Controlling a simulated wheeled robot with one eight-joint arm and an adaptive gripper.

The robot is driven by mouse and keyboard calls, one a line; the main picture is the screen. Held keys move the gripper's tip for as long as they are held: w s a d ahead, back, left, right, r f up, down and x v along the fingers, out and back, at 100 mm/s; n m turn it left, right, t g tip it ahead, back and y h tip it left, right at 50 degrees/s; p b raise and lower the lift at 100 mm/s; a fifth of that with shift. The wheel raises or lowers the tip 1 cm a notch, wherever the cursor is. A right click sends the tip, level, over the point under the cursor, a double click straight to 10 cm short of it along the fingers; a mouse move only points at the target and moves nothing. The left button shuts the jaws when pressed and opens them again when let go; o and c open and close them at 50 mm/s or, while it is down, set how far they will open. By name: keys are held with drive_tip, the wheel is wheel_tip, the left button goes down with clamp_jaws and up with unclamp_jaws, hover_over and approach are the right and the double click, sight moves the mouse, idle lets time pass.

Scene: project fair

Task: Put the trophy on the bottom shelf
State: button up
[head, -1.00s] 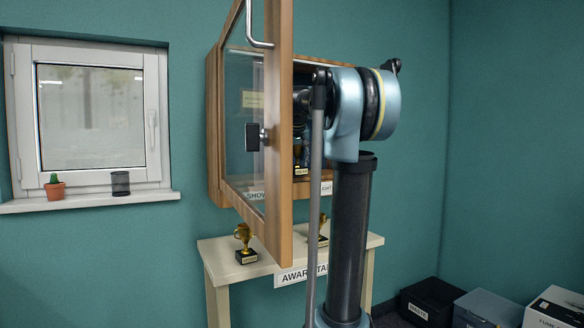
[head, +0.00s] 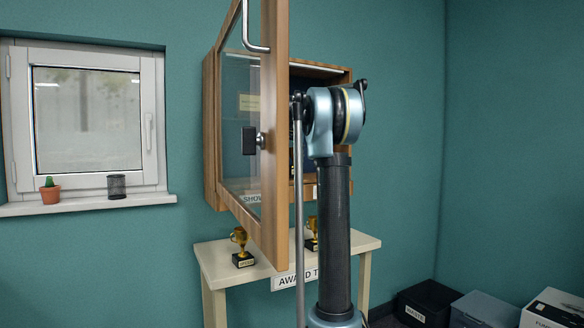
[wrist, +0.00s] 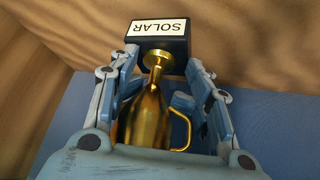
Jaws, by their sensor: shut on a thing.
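My gripper (wrist: 162,72) is shut on a gold trophy (wrist: 148,118) with a handle on its right and a black base (wrist: 160,42) labelled SOLAR. The label reads upside down in the wrist view. Brown wood lies beyond the base, with a blue-grey surface lower down; I cannot tell whether the base touches anything. In the head view my arm and the open door hide the gripper. The wooden wall cabinet (head: 211,130) stands open, its inside partly visible behind my arm. Its shelves are mostly hidden.
The glass door (head: 275,130) swings out towards me, left of my arm. Below, the award table (head: 215,262) bears a trophy (head: 241,247) and another trophy (head: 312,236). Boxes (head: 470,308) stand on the floor at right. A cactus (head: 49,190) sits on the windowsill.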

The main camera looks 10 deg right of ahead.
sight(293, 153)
drive_tip(key=shift+w+d, duration=0.15)
drive_tip(key=shift+w, duration=1.05)
drive_tip(key=shift+f, duration=0.6)
drive_tip(key=shift+s+f, duration=0.1)
drive_tip(key=shift+f, duration=0.05)
drive_tip(key=o, duration=1.6)
drive_tip(key=shift+s+r, duration=0.3)
drive_tip(key=shift+r, duration=0.15)
drive_tip(key=v, duration=0.4)
drive_tip(key=shift+s+r, duration=0.1)
drive_tip(key=shift+s, duration=0.05)
drive_tip(key=s+a, duration=0.2)
drive_tip(key=s, duration=0.9)
drive_tip(key=shift+s, duration=0.25)
